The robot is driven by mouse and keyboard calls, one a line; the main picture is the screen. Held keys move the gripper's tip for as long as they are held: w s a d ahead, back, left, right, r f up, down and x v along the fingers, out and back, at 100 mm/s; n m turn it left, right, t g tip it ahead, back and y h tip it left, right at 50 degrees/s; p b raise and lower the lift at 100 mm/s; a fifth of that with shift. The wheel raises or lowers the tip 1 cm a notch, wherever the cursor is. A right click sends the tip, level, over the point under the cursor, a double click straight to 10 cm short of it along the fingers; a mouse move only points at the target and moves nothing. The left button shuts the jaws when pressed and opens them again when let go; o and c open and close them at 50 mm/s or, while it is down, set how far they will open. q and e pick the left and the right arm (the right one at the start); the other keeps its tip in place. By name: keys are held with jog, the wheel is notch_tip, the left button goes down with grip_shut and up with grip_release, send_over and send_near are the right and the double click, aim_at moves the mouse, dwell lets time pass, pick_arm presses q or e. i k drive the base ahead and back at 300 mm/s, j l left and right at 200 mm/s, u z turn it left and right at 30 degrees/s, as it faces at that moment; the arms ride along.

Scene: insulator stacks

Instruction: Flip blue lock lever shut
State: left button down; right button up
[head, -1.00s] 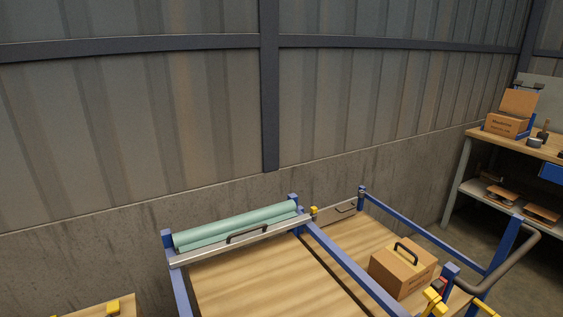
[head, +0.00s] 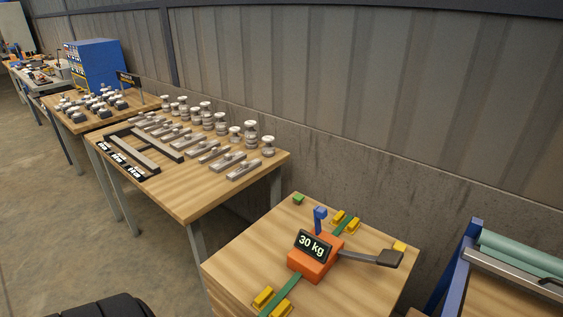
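An upright blue lever (head: 319,218) stands at the back of an orange block (head: 316,265), above its dark "30 kg" panel (head: 311,246). It looks like the blue lock lever. The orange block sits across a green strap (head: 283,293) on a wooden table at the lower right. A dark grey handle (head: 383,257) sticks out from the block to the right. Neither of my grippers is in the head view.
Yellow blocks (head: 264,297) flank the strap at both ends. A small green block (head: 298,199) lies at the table's far corner. Left, a table (head: 187,205) bears insulators and metal bars. A blue frame with a green roll (head: 519,256) stands right.

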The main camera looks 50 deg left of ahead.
aim_at(319, 212)
jog(key=u, duration=1.25)
